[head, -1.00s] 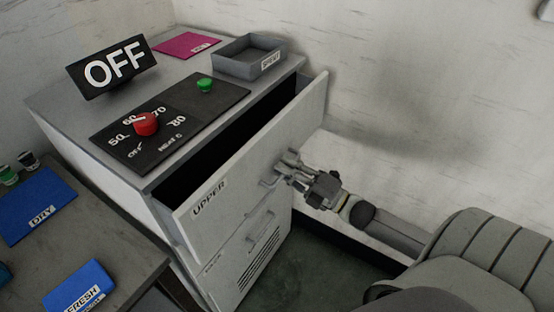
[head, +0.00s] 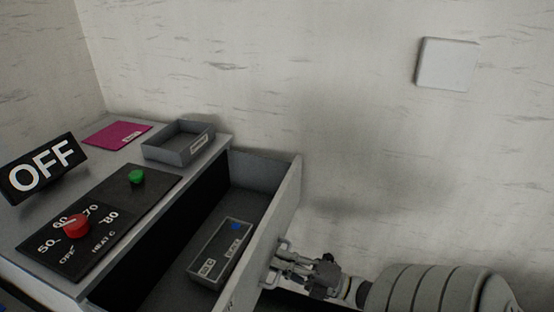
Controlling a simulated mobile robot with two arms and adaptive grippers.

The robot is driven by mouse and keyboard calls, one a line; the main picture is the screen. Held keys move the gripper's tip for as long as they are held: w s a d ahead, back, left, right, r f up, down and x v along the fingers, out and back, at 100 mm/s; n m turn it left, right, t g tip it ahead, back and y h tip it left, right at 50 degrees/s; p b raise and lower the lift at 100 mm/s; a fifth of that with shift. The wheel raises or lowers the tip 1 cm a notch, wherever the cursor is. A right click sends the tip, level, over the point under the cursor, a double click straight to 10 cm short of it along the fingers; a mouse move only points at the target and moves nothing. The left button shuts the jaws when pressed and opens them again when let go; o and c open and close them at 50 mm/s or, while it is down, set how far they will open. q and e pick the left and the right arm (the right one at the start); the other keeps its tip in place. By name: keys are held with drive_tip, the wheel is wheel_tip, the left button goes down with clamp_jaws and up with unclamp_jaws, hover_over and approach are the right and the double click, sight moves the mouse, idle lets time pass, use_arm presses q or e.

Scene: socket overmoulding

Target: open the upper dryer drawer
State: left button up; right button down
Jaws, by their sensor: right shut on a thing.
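The upper dryer drawer (head: 290,196) is pulled out of the dryer cabinet (head: 70,285), with a wide gap behind its front. A grey labelled box (head: 223,252) with a small blue spot lies inside it. My right gripper (head: 282,262) is at the outer face of the drawer front, shut on the drawer handle (head: 270,278). The lower part of the drawer front is cut off by the picture's bottom edge. My left gripper is not in view.
On the cabinet top are a black OFF sign (head: 42,166), a control panel (head: 110,205) with a red knob (head: 76,226) and a green button (head: 137,177), a grey tray (head: 165,156) and a magenta card (head: 117,133). A wall stands behind.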

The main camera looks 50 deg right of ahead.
drive_tip(key=c, duration=1.5)
unclamp_jaws()
drive_tip(key=shift+c, duration=0.2)
drive_tip(key=v, duration=1.2)
